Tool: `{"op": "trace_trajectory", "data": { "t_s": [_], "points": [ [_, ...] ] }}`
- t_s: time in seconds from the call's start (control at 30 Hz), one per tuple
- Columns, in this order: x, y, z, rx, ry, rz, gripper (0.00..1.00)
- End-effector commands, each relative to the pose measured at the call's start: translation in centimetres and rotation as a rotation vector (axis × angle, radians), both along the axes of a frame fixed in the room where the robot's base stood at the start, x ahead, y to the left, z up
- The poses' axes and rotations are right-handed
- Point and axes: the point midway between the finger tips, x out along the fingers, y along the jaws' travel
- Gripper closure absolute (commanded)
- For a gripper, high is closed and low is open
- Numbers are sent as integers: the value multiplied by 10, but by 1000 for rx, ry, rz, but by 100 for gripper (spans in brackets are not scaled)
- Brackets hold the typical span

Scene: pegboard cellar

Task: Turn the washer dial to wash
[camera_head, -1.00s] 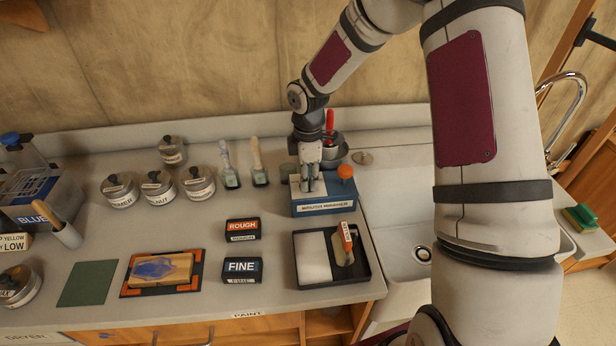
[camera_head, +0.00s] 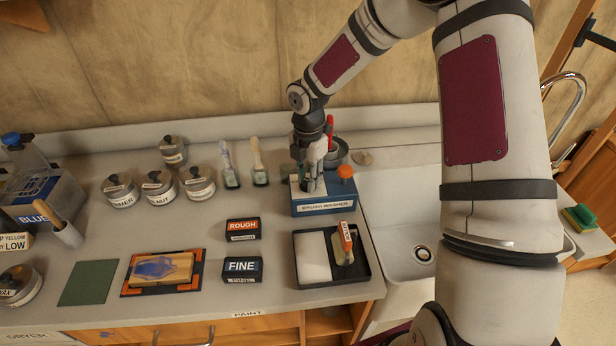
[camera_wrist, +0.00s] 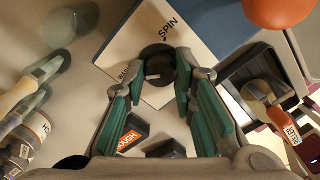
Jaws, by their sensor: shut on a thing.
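The brush washer (camera_head: 323,205) is a blue box with a white plate on its top, standing at the back right of the counter by the sink. In the wrist view the white dial plate (camera_wrist: 195,50) carries the word SPIN and a second word, partly hidden by a finger. The black round dial (camera_wrist: 157,58) sits on that plate with a pale mark at its near side. My gripper (camera_head: 311,187) points down over the washer, and its green-padded fingers (camera_wrist: 158,76) are shut on the dial from both sides.
An orange ball-shaped knob (camera_head: 346,172) stands at the washer's right, close to my gripper. A metal cup (camera_head: 337,152) with a red-handled tool is behind it. Brushes (camera_head: 258,162) stand to the left, a black tray (camera_head: 351,274) is in front, and the sink (camera_head: 392,205) is right.

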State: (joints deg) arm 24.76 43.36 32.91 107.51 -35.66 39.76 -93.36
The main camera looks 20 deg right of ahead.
Motion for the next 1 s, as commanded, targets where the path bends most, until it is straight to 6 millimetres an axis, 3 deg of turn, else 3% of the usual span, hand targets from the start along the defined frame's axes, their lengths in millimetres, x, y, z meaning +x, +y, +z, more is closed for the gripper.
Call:
{"op": "trace_trajectory", "data": {
  "t_s": [0.57,0.6,0.67,1.0],
  "points": [
    [-1,0,0,0,2,35,100],
    [-1,0,0,0,2,35,71],
    [-1,0,0,0,2,35,57],
    [0,0,1,-1,1,34,55]
  ]
}}
